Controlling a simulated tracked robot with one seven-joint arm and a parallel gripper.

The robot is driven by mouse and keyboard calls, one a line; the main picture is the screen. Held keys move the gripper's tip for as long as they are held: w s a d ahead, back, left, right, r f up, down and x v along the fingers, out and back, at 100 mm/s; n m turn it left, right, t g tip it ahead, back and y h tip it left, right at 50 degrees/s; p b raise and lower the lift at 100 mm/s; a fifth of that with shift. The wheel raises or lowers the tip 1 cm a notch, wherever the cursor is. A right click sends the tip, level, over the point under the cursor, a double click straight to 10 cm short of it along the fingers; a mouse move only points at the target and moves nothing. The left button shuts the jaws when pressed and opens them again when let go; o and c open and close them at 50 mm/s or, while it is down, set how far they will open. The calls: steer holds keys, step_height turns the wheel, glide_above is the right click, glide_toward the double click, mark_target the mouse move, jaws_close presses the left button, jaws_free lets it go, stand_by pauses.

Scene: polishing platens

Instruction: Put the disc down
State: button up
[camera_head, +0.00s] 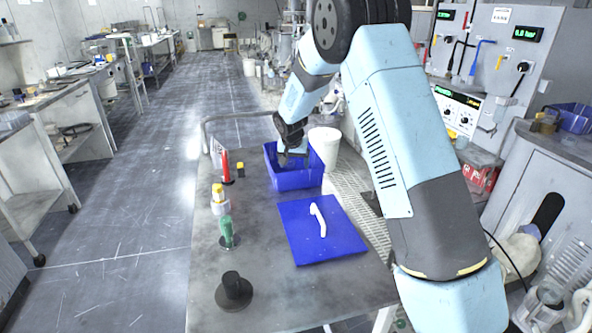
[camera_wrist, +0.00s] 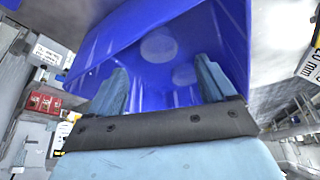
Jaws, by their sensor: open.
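My gripper (camera_head: 290,152) is over the blue bin (camera_head: 296,182) on the dark table, with its fingers pointing down into it. In the wrist view, my gripper (camera_wrist: 162,72) has two blue-grey fingers set wide apart with nothing held between them. The blue bin (camera_wrist: 110,45) fills the view beyond the fingers. Two pale, round, disc-like shapes show inside it: an upper round shape (camera_wrist: 159,46) and a lower round shape (camera_wrist: 184,75), both between the fingers. I cannot tell which is the disc. In the head view, the bin's inside is mostly hidden by its walls and my gripper.
A blue mat (camera_head: 298,238) with a white curved handle (camera_head: 318,219) lies before the bin. To the left stand a red marker (camera_head: 226,166), a yellow-topped bottle (camera_head: 219,203), a green item (camera_head: 227,232) and a black knobbed base (camera_head: 233,291). A white bucket (camera_head: 325,148) is behind.

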steer(key=v, duration=0.6)
steer(key=shift+r, duration=0.35)
steer(key=s+d+r, duration=0.7)
steer(key=s+r, duration=0.2)
steer(key=s+d+r, duration=0.6)
steer(key=s+r, duration=0.3)
steer(key=s, duration=0.1)
steer(key=s+d+r+n, duration=0.1)
steer(key=s+d, duration=0.2)
steer(key=s, duration=1)
steer(key=s+d+n+t, duration=0.1)
steer(key=s+d, duration=0.2)
steer(key=s, duration=1.1)
steer(key=shift+d+r+y, duration=0.3)
steer(key=shift+r+y, duration=0.1)
